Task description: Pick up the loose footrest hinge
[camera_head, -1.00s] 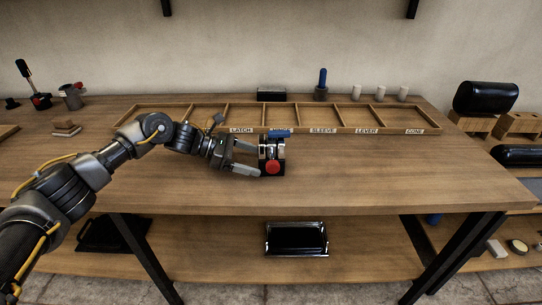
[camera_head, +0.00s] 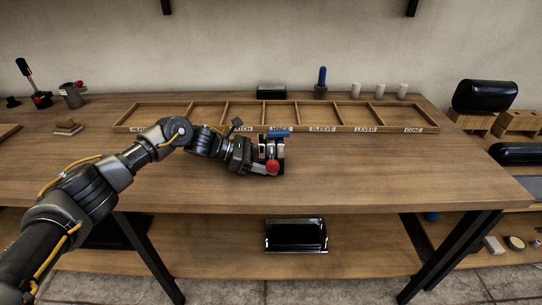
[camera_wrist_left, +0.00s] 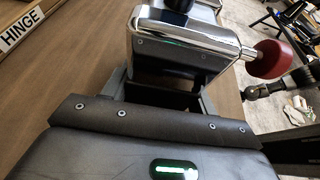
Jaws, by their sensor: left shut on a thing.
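The footrest hinge (camera_head: 272,152) is a dark and chrome block with a round red knob and a blue piece at its top. It stands on the workbench just in front of the tray's HINGE label. My left gripper (camera_head: 266,160) has come in from the left and is shut on the hinge. In the left wrist view the chrome hinge (camera_wrist_left: 180,42) is between the grey fingers (camera_wrist_left: 163,92), with the red knob out to the right. Its lower part is partly hidden by the gripper body. My right gripper is not in view.
A wooden tray (camera_head: 430,131) with several labelled, empty compartments lies behind the hinge. A black box (camera_head: 271,92), a blue-handled piece (camera_head: 321,84) and white cylinders (camera_head: 380,91) stand behind it. The bench top (camera_head: 390,175) right of the hinge is clear.

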